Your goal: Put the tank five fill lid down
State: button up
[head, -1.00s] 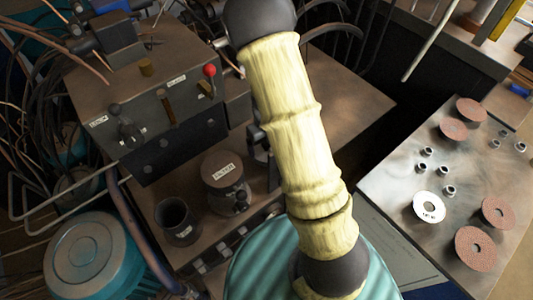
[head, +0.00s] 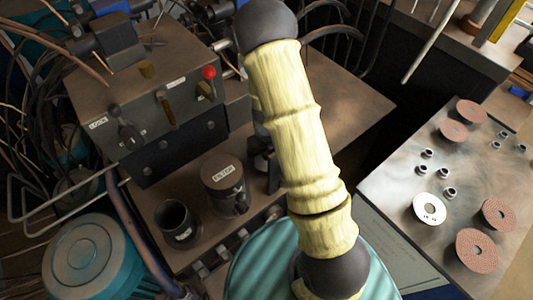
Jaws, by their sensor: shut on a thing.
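A round, dark lidded pot (head: 222,175) with a small pale label on its top stands on the brown bench, left of my arm. The lettering is too small to read surely, and I cannot tell whether this is the tank five fill lid. An open dark cup (head: 176,222) stands beside it at lower left. My cream-sleeved arm crosses the middle of the head view and hides what lies behind it. A dark part shows at the arm's left edge, right of the pot, but I cannot tell what it is. I cannot make out my gripper or its fingers.
A metal control box (head: 150,90) with levers and a red knob (head: 208,73) stands at upper left. A teal drum (head: 95,262) is at lower left. The metal table (head: 400,190) at right holds brown flap discs (head: 476,249), a white disc (head: 429,207) and several small metal rings.

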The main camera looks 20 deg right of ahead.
aim_at(266, 153)
jog(key=shift+f, duration=0.2)
jog(key=o, duration=0.8)
jog(key=shift+r, duration=0.15)
notch_tip(266, 153, up, 12)
jog(key=shift+r+p, duration=0.1)
jog(key=shift+p, duration=0.55)
